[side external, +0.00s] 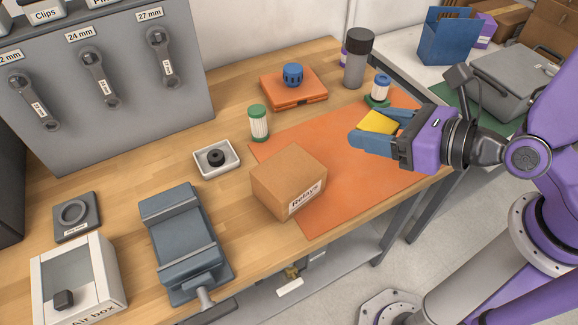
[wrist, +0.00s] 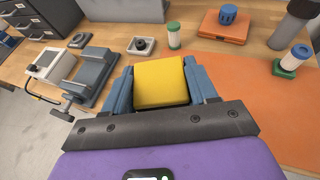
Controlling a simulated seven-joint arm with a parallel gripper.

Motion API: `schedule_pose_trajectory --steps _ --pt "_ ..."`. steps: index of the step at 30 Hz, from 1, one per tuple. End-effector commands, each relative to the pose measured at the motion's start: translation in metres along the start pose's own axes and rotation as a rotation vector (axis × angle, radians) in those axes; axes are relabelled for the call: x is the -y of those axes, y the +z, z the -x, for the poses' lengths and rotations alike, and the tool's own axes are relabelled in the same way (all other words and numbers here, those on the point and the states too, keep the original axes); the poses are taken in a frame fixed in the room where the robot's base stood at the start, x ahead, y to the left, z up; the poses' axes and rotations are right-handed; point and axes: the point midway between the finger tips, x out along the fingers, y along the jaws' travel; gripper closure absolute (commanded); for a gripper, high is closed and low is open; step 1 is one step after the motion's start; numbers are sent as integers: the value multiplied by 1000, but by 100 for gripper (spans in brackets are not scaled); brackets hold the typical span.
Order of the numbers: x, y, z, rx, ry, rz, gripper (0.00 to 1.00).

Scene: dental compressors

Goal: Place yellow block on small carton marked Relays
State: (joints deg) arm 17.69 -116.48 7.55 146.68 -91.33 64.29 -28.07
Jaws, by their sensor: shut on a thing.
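The yellow block (side external: 379,123) is between the blue fingers of my gripper (side external: 372,132), which is shut on it. It is held in the air above the right part of the orange mat (side external: 345,180). In the wrist view the block (wrist: 161,83) fills the space between the fingers. The small brown carton (side external: 283,178) with a Relays label stands at the mat's left front edge, to the left of my gripper and apart from it. Its top is bare. In the wrist view I cannot make out the carton.
A green-capped filter (side external: 258,123), a white tray with a black ring (side external: 216,158), an orange case (side external: 293,88) and a dark-topped cylinder (side external: 357,58) stand behind. A grey vise (side external: 185,243) and a white air box (side external: 76,280) are at left. The mat between gripper and carton is clear.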

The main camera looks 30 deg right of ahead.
Motion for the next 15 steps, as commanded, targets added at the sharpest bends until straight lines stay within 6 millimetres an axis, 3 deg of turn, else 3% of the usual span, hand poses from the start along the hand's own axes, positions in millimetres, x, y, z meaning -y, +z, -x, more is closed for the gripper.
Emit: schedule_pose_trajectory --steps 5,15 --pt "-7 2 -7 1 11 7 79" --pt "-18 -1 -42 0 10 6 79"
